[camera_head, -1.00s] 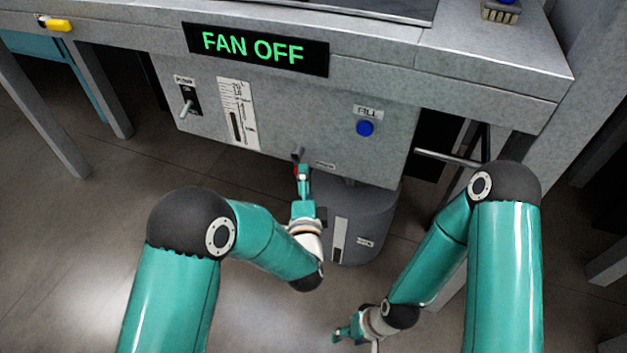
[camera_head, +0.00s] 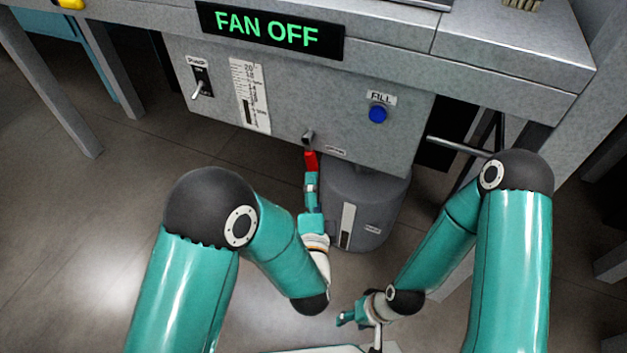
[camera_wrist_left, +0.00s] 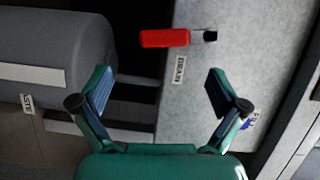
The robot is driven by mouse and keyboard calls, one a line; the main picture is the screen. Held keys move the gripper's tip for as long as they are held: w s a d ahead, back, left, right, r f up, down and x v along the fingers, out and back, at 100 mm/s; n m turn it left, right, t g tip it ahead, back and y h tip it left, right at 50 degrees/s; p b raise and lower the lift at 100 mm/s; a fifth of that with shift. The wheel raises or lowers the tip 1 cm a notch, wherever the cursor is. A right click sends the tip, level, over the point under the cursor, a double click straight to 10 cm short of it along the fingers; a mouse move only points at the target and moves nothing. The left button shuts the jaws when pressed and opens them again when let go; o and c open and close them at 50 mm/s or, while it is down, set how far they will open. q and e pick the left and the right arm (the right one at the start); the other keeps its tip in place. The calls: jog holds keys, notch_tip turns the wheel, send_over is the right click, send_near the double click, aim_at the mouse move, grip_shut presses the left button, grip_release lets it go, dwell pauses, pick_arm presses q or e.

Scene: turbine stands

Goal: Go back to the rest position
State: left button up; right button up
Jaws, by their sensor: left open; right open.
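My left gripper (camera_head: 311,184) is open and empty below the red drain handle (camera_head: 311,161) on the front of the grey machine (camera_head: 300,110). In the left wrist view the gripper (camera_wrist_left: 158,92) has its fingers spread, with the red handle (camera_wrist_left: 165,38) beyond them and apart from them, above a label reading DRAIN. My right gripper (camera_head: 345,318) is low at the bottom of the head view, open and away from the machine. Its fingertips are small there.
A grey drum (camera_head: 365,205) stands under the machine, close to my left gripper. The machine front has a FAN OFF display (camera_head: 272,29), a pump switch (camera_head: 202,82), a level gauge (camera_head: 250,96) and a blue FILL button (camera_head: 377,114). Open floor (camera_head: 70,240) lies at the left.

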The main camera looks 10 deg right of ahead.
pick_arm(q)
jog(key=shift+s, duration=0.1)
dwell(0.4)
jog(key=w+a+f+n+g+y+p, duration=0.15)
jog(key=a+f, duration=0.25)
jog(key=a, duration=0.6)
jog(key=w+a+f+n+g+y+b, duration=0.1)
jog(key=a+f+n+g+y, duration=0.3)
jog(key=a, duration=0.6)
jog(key=s+a+f+n+g+h, duration=0.35)
jog(key=s+f, duration=0.25)
jog(key=f, duration=0.3)
jog(key=s+d+f+n+g+h, duration=0.1)
jog(key=s+d+f+n+g, duration=0.1)
jog(key=s+n+g, duration=0.3)
jog(key=s+d+f+n+h, duration=0.1)
jog(key=s+d+f+n, duration=0.15)
jog(key=s, duration=0.45)
jog(key=s+d+f+n+g+h, duration=0.1)
jog(key=s+d+n+g+h, duration=0.1)
jog(key=s+n+g, duration=0.3)
notch_tip(320, 180, up, 38)
jog(key=s+m+t+p, duration=0.1)
jog(key=t+p, duration=0.1)
jog(key=p, duration=3.7)
